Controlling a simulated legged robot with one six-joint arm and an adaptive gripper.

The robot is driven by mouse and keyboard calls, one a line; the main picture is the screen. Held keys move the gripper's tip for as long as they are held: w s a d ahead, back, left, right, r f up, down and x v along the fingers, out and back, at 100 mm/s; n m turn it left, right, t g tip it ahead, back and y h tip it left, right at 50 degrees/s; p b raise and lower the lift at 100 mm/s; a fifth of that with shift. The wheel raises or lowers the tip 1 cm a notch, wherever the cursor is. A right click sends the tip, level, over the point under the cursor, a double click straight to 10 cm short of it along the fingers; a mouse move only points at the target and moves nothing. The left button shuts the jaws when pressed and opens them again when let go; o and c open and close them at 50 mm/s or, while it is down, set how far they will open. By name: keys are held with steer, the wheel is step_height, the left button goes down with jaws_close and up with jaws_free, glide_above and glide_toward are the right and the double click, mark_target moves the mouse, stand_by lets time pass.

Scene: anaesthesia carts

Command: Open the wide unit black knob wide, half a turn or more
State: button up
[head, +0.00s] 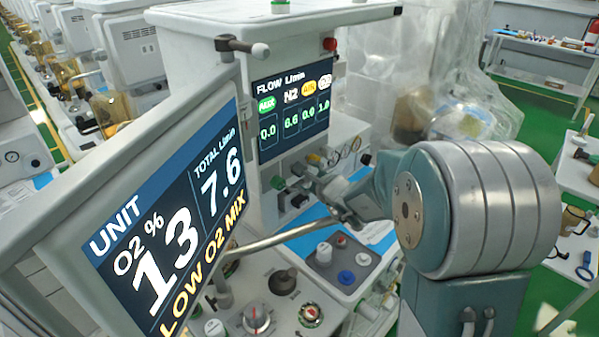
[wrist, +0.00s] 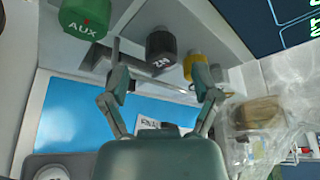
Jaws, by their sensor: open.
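The black knob (wrist: 161,48), marked N2, hangs on the wide unit's front panel between a green AUX knob (wrist: 86,17) and a yellow knob (wrist: 195,66). In the head view the black knob (head: 298,169) is small and close to my gripper (head: 318,184). In the wrist view my gripper (wrist: 163,82) is open and empty. Its fingertips lie to either side of the black knob in the picture, with visible gaps; the exact depth is unclear. The flow screen (head: 291,104) reads N2 6.6 and AUX 0.0.
A tilted unit screen (head: 165,220) shows O2 13 %, total 7.6 and LOW O2 MIX. A metal bar (head: 285,236) runs behind it towards my arm. A blue work surface (wrist: 75,115) lies below the knobs. A plastic-covered machine (head: 440,90) stands at the right.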

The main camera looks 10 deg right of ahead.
steer(key=v, duration=0.7)
steer(key=shift+s, duration=0.3)
